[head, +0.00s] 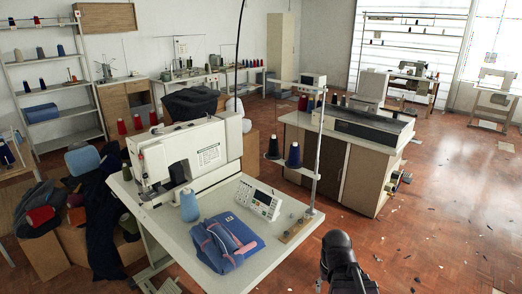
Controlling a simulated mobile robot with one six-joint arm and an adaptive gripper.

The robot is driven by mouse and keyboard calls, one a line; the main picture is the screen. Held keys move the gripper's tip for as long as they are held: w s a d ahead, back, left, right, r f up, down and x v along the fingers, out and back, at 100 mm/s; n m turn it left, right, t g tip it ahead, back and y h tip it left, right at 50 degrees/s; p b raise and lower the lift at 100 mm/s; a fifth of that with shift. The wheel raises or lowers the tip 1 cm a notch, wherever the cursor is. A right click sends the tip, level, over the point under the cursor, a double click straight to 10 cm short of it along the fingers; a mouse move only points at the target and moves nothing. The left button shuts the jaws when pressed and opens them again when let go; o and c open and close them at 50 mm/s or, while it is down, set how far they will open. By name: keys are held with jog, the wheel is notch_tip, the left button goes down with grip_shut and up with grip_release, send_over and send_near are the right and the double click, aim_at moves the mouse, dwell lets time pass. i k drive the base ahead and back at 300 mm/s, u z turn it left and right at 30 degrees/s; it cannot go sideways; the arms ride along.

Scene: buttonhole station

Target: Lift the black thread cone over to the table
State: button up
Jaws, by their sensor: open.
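A dark, near-black thread cone (273,147) stands upright on the left arm of the thread stand (318,150) at the back right corner of the sewing table (160,225). A blue cone (293,156) stands just right of it on the same stand. My gripper (337,243) shows as a dark shape at the bottom, right of the table's front edge. It is well apart from the cones and nothing shows held in it. Its fingers are hard to make out.
The table holds a white buttonhole machine (185,155), a light blue cone (189,206), folded blue cloth (227,241) and a control panel (258,199). A cabinet (340,165) stands behind the thread stand. The floor (440,225) at right is mostly open, with scattered scraps.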

aim_at(273, 151)
jog(key=z, duration=0.15)
jog(key=i, duration=0.9)
